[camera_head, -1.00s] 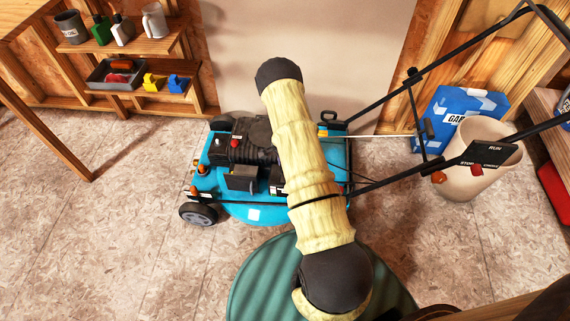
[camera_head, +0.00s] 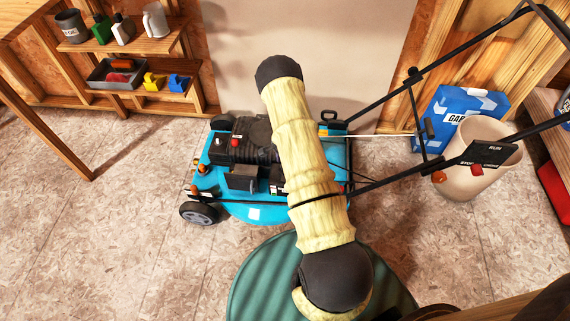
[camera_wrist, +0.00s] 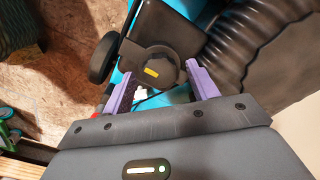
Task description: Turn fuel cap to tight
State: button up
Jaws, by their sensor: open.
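The blue lawn mower (camera_head: 255,213) stands on the floor beneath my arm in the head view. In the wrist view a round black cap (camera_wrist: 159,60) with a short yellow mark sits on a dark part of the mower. My gripper (camera_wrist: 160,70), with two purple fingers, is open. One fingertip is on each side of the cap, and I cannot tell whether either touches it. In the head view my arm hides the gripper and the cap.
A ribbed black part (camera_wrist: 245,38) lies close to the right finger. The mower's black handlebar (camera_head: 385,90) rises to the right, by a blue box (camera_head: 432,112) and a beige bin (camera_head: 462,182). A wooden shelf (camera_head: 165,45) stands at back left. The floor at left is clear.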

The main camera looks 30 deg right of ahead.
notch_tip(320, 180, up, 17)
jog(key=p, duration=0.3)
jog(key=shift+p, duration=0.35)
jog(key=shift+f, duration=0.1)
jog(key=s+a+r+n+t, duration=0.1)
jog(key=s+a+r+n, duration=0.7)
jog(key=s+r, duration=0.3)
jog(key=s+a+r+n+t, duration=0.2)
jog(key=s+a+r+n, duration=0.6)
jog(key=r, duration=0.5)
notch_tip(320, 180, up, 25)
jog(key=p, duration=2.6)
jog(key=shift+d+r, duration=0.2)
